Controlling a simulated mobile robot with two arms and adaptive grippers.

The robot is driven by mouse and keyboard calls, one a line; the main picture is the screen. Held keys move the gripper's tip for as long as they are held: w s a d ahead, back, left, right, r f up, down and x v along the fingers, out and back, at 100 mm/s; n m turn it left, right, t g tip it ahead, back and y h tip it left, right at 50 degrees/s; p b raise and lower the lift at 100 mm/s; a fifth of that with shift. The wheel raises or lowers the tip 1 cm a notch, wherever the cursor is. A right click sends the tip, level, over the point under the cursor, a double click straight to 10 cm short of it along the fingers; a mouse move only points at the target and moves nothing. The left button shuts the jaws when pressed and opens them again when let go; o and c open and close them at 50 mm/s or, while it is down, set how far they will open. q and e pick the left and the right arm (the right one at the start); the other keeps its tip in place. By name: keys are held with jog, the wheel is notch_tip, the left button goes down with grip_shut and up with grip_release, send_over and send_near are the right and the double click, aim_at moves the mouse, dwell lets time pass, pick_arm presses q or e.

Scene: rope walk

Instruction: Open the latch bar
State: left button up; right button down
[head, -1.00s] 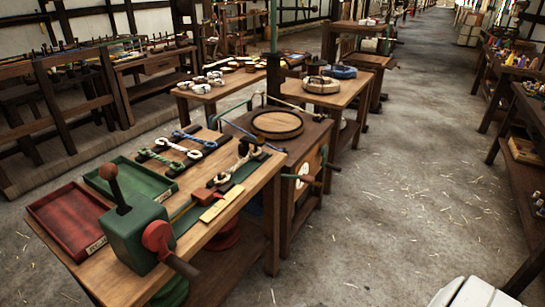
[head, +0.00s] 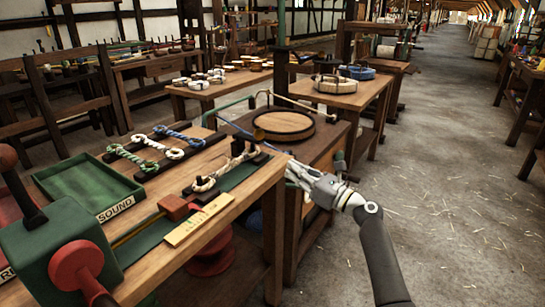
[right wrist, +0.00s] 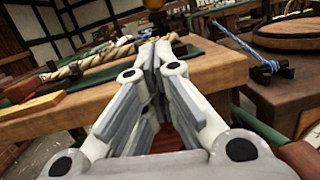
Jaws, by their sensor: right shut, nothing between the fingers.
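On the near bench, a tan rope piece (head: 215,178) lies along a dark holder (head: 240,150) over a green strip. I cannot tell for sure which part is the latch bar. My right gripper (head: 290,168) is at the bench's right end, to the right of the holder. It is shut and empty, and its fingertips (right wrist: 160,48) point toward the rope and knob. It appears apart from them. My left gripper is not in view.
A green machine with a red crank (head: 75,265) stands at the near left, beside a green tray (head: 85,185) marked SOUND. A yellow ruler (head: 198,220) lies near the bench's front edge. A dark cabinet with a round lid (head: 285,122) stands behind.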

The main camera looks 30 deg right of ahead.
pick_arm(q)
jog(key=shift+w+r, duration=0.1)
pick_arm(e)
jog(key=shift+d+r, duration=0.1)
jog(key=shift+r, duration=0.5)
jog(key=x, duration=0.8)
jog(key=shift+w+a+b, duration=0.2)
jog(key=shift+w+b, duration=0.1)
jog(key=shift+b, duration=0.1)
jog(key=shift+w+a+r, duration=0.15)
jog(key=shift+w, duration=0.45)
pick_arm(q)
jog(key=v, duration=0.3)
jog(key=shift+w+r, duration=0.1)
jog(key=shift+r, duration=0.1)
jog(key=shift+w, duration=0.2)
pick_arm(e)
jog(key=shift+r, duration=0.1)
